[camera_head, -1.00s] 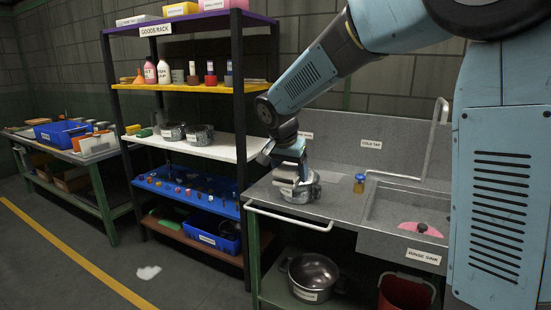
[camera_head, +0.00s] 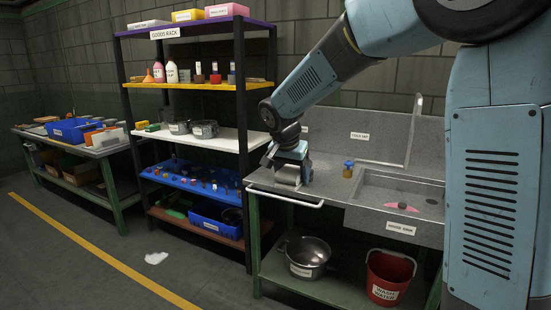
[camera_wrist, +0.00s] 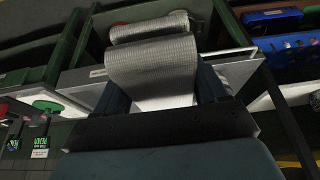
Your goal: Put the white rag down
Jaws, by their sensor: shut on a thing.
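In the wrist view, a pale grey-white woven cloth, the white rag (camera_wrist: 152,68), is folded between the two fingers of my gripper (camera_wrist: 163,88). My gripper is shut on it, and the rag bulges out beyond the fingertips. In the head view, my gripper (camera_head: 291,172) points down over the left end of the grey sink counter (camera_head: 327,187). Only a small pale part of the rag shows there. I cannot tell whether the rag touches the counter.
A pot (camera_head: 308,256) and red bucket (camera_head: 389,277) stand below. The goods rack (camera_head: 242,110) is left. A white patch (camera_head: 156,258) lies on the floor.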

